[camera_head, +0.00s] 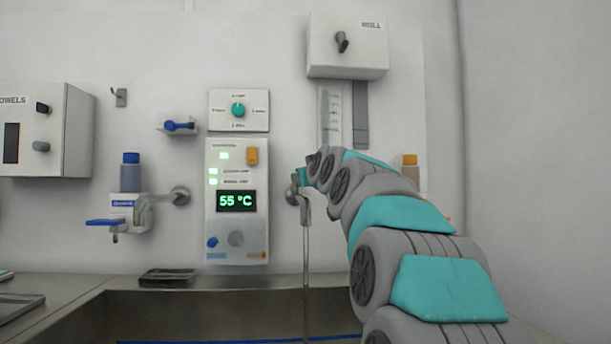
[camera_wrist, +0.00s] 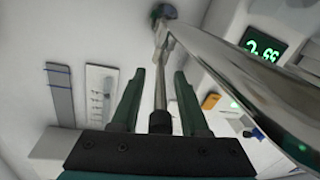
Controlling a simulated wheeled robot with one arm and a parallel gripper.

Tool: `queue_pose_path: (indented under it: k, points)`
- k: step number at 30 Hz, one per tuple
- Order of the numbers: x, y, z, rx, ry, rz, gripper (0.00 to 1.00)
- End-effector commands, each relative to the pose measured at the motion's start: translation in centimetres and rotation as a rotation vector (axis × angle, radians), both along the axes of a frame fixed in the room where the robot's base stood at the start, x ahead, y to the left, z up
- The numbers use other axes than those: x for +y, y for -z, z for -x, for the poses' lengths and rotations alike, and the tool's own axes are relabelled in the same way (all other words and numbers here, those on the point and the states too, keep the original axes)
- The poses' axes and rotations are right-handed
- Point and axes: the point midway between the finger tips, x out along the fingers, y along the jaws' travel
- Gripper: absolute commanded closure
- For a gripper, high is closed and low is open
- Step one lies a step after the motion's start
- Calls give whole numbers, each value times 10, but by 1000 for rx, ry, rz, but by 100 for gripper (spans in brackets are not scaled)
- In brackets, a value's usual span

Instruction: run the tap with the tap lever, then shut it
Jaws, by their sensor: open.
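The tap (camera_head: 304,208) is on the back wall above the sink, right of the temperature panel. A thin, straight stream (camera_head: 306,270), which looks like running water, drops from its spout into the sink. My gripper (camera_head: 302,177) is at the top of the tap in the head view, where the lever is hidden or too small to make out. In the wrist view my gripper (camera_wrist: 160,74) is open, with one green finger on each side of the thin metal tap lever (camera_wrist: 161,92). Gaps show on both sides of the lever. The shiny spout (camera_wrist: 235,70) runs to the lower right.
The panel (camera_head: 237,235) reads 55 °C. A second dispenser with a blue lever (camera_head: 105,222) is on the wall at left. A white box (camera_head: 347,60) hangs above my arm. The steel sink (camera_head: 220,305) lies below, with a small dark tray (camera_head: 167,276) on its rim.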

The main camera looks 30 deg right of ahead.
Motion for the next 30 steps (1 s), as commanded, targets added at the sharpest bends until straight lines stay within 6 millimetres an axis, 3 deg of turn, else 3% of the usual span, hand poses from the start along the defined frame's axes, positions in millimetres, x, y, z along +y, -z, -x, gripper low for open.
queue_pose_path:
  k: [11,24,30]
  points:
    - [3,0,13,0,0,0,55]
    - [16,0,67,1,0,-1,55]
    - [18,-1,77,-1,0,0,55]
